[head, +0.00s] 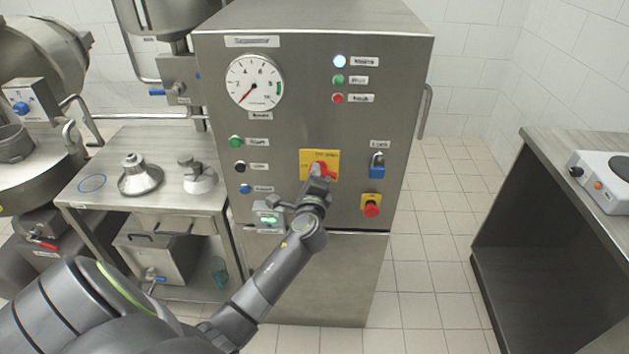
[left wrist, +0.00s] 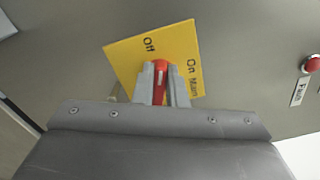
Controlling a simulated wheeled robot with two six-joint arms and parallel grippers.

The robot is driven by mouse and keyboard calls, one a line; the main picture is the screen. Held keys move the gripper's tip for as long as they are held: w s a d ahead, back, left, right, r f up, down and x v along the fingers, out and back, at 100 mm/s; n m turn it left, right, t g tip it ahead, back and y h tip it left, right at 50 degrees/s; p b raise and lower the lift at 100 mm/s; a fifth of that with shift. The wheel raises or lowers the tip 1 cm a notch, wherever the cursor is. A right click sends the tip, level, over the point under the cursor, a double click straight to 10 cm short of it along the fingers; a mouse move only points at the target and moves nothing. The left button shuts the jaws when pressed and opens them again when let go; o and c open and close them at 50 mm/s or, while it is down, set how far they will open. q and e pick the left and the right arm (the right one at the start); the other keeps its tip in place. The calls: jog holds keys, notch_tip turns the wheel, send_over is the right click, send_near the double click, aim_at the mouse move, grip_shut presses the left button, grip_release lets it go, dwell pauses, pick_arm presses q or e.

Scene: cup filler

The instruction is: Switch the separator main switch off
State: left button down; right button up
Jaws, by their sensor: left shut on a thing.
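The main switch is a red rotary handle (head: 327,168) on a yellow plate (head: 306,159) on the front of the steel control cabinet (head: 300,110). In the left wrist view the red handle (left wrist: 160,72) shows between the two fingers, and the yellow plate (left wrist: 130,52) carries the words "Off" and "On". The handle's white mark points up in that view, between the two words. My left gripper (head: 318,178) is shut on the red handle, and its fingers (left wrist: 162,85) hide part of it. My right gripper is not in view.
A red emergency button (head: 371,208) and a blue padlock (head: 377,165) are right of the switch. The white lamp (head: 339,61) at the top is lit.

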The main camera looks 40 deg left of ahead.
pick_arm(q)
jog(key=shift+f+n+b, duration=0.2)
jog(key=shift+n+b, duration=0.5)
jog(key=shift+n, duration=0.35)
jog(key=shift+f+n+b, duration=0.15)
jog(key=shift+n+b, duration=0.55)
jog(key=shift+n, duration=0.35)
jog(key=c, duration=1.5)
grip_release()
jog(key=shift+o, duration=0.2)
jog(key=shift+s, duration=0.1)
jog(key=p+v, duration=0.2)
jog(key=v, duration=1.5)
jog(key=shift+d, duration=0.2)
